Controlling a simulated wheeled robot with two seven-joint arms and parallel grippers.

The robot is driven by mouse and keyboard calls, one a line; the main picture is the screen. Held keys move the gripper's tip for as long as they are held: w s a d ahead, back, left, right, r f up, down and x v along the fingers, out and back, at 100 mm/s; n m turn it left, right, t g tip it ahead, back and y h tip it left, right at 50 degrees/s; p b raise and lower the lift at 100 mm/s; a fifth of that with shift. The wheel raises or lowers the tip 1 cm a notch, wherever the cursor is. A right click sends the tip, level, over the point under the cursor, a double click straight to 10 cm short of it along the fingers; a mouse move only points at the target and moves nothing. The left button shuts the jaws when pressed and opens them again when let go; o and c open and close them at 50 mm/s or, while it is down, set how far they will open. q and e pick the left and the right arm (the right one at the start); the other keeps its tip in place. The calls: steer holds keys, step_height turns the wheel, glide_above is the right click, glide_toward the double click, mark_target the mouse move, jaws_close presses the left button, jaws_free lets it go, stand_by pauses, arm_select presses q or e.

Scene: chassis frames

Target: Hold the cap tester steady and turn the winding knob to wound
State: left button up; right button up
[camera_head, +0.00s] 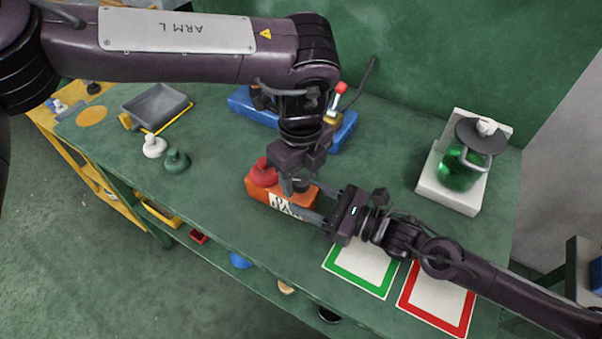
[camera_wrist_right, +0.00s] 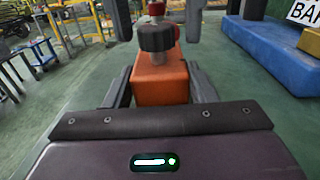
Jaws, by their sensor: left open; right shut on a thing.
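The cap tester is an orange block (camera_head: 257,191) with a red rounded part (camera_head: 263,172) on its left end and a partly covered white label with dark letters. My right gripper (camera_head: 306,202) is shut on the block, one finger along each side. In the right wrist view the orange block (camera_wrist_right: 160,82) sits between the fingers, with a dark round knob (camera_wrist_right: 156,38) above it and red behind. My left gripper (camera_head: 295,186) points down over the block's right end, open. It hides the knob in the head view, so I cannot tell whether it touches it.
A blue base (camera_head: 343,131) with a red-tipped lever stands behind. A green glass vessel (camera_head: 459,169) sits on a white stand at right. Green-framed (camera_head: 362,266) and red-framed (camera_head: 437,298) mats lie in front. White and green knobbed pieces (camera_head: 176,160) and a grey tray (camera_head: 155,106) are left.

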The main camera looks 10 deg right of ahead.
arm_select(q)
steer(key=shift+f, duration=0.1)
steer(key=c, duration=1)
steer(key=shift+m, duration=0.4)
steer(key=m, duration=0.4)
steer(key=shift+m, duration=0.3)
steer(key=m, duration=1)
steer(key=shift+m, duration=0.4)
steer(key=m, duration=0.5)
steer(key=shift+m, duration=0.4)
